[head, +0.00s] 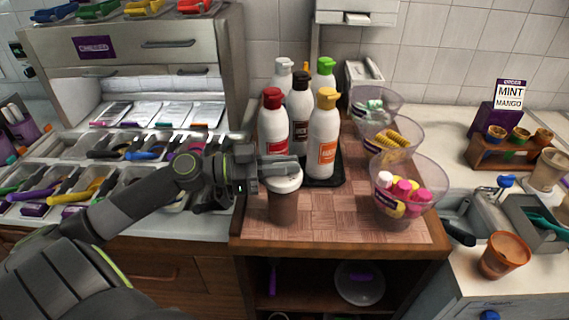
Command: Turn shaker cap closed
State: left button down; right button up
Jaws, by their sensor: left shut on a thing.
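The shaker (283,207) stands upright on the wooden counter, with a brown see-through body and a white cap (285,183). My left gripper (282,168) reaches in from the left and is shut on the shaker's cap at the top. The fingers cover part of the cap, so its turn position cannot be told. My right gripper does not show in the head view.
Several sauce bottles (322,140) stand on a black tray (325,180) right behind the shaker. Clear bowls (410,215) with bottles and toppings line the counter's right side. Bare wooden counter (335,220) lies in front and to the right of the shaker. An orange cup (503,256) stands far right.

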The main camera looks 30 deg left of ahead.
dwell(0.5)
pick_arm(q)
jog(key=c, duration=1.5)
grip_release()
jog(key=shift+s+a, duration=0.1)
jog(key=shift+s, duration=0.05)
jog(key=shift+v, duration=1.35)
jog(key=shift+p+v, duration=7.2)
jog(key=shift+p, duration=0.3)
